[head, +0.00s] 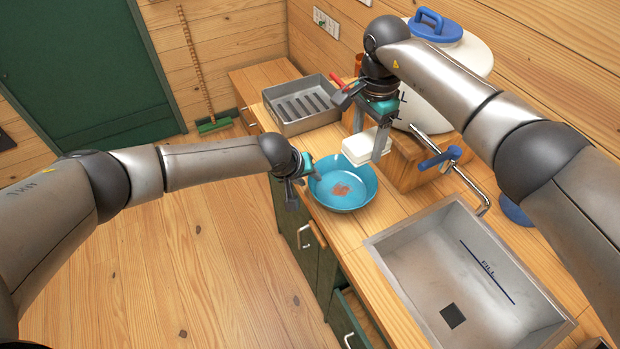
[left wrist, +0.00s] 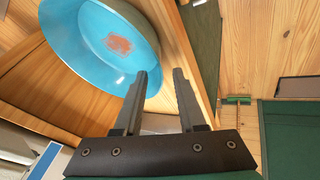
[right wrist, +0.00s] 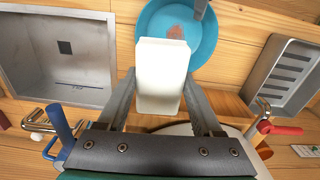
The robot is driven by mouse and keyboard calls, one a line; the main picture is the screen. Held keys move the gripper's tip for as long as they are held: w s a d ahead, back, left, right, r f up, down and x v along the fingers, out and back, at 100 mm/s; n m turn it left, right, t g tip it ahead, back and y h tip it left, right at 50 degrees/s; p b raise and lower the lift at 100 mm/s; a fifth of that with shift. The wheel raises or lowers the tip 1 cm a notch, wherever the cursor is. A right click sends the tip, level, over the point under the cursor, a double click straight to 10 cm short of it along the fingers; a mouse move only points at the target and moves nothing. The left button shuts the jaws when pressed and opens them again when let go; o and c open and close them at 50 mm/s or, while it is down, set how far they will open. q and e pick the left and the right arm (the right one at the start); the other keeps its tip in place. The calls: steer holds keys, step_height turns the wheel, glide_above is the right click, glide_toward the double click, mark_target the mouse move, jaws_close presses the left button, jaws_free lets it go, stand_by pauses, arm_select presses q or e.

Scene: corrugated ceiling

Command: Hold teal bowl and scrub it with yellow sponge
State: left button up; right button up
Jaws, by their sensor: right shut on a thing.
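The teal bowl (head: 345,197) sits upright on the wooden counter near its front edge, with a reddish-brown stain inside. My left gripper (head: 305,190) is at its left rim. In the left wrist view, the fingers (left wrist: 161,73) are apart, one over the bowl's inside and one outside the rim; contact is unclear. My right gripper (head: 369,146) is behind the bowl, shut on a pale block (right wrist: 162,75). The block looks off-white rather than yellow; it is the only sponge-like thing I see. It appears beside the bowl's back edge, and its height above the counter is unclear.
A metal sink (head: 440,262) is front right, with a blue-handled tap (head: 440,158) behind it. A grey slotted rack (head: 300,103) stands back left. A white, blue-lidded container (head: 470,50) stands behind my right arm. A drawer (head: 350,325) below the counter appears partly open.

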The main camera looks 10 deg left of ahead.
arm_select(q)
steer(key=shift+x, duration=0.95)
steer(key=shift+c, duration=0.2)
jaws_close()
stand_by(0.7)
